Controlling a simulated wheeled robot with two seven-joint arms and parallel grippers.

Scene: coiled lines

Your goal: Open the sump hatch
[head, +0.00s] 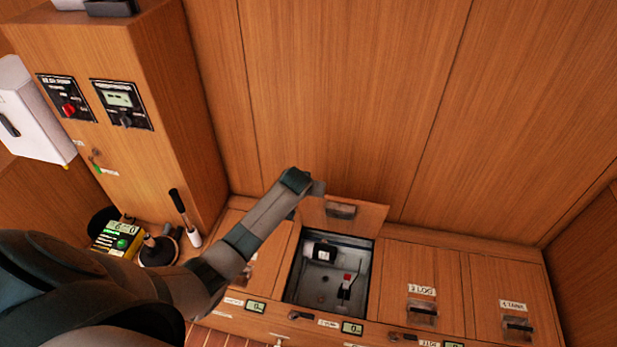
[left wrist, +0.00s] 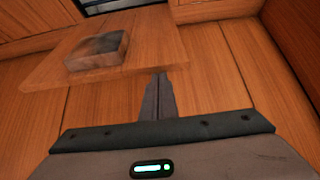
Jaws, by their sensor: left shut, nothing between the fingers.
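Inside the compartment are a dark fitting with a white face and a red-topped part. I cannot read this hatch's label clearly. My left gripper (head: 318,188) is shut and empty, beside the lid's upper left edge. In the left wrist view the shut fingers (left wrist: 160,78) are close to the edge of the lid (left wrist: 150,45); whether they touch it I cannot tell. My right gripper is not in view.
Shut hatches with clear pulls (head: 422,311) lie to the right, and another is partly behind my left arm. A wood wall rises behind.

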